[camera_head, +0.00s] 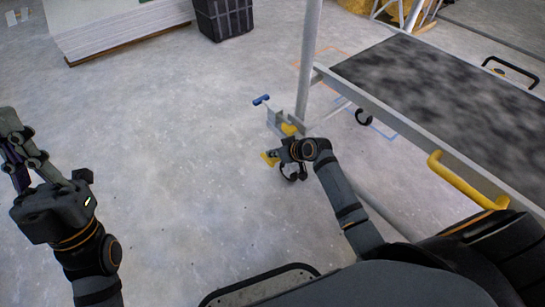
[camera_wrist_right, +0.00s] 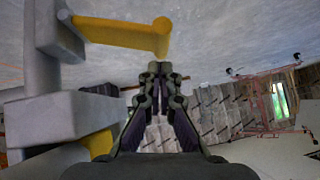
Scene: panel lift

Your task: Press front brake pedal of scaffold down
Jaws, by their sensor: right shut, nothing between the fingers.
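The scaffold's front post (camera_head: 310,60) stands right of centre in the head view, with a grey bracket at its foot. A yellow pedal (camera_head: 268,159) sticks out low on the left of my right gripper (camera_head: 286,153). Another yellow part (camera_head: 290,129) shows just above the gripper. In the right wrist view a yellow lever (camera_wrist_right: 122,36) reaches from a grey bracket (camera_wrist_right: 58,30), beyond the fingertips. My right gripper's fingers (camera_wrist_right: 160,70) are together and empty; contact with the lever cannot be told. My left gripper (camera_head: 20,142) is raised at the left, away from the scaffold.
The scaffold platform (camera_head: 450,100) fills the right side, with a yellow handle (camera_head: 465,182) on its near edge. A blue-ended lever (camera_head: 261,100) sits by the post. A black crate (camera_head: 224,18) and stacked white panels (camera_head: 115,25) stand behind. The floor at left centre is clear.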

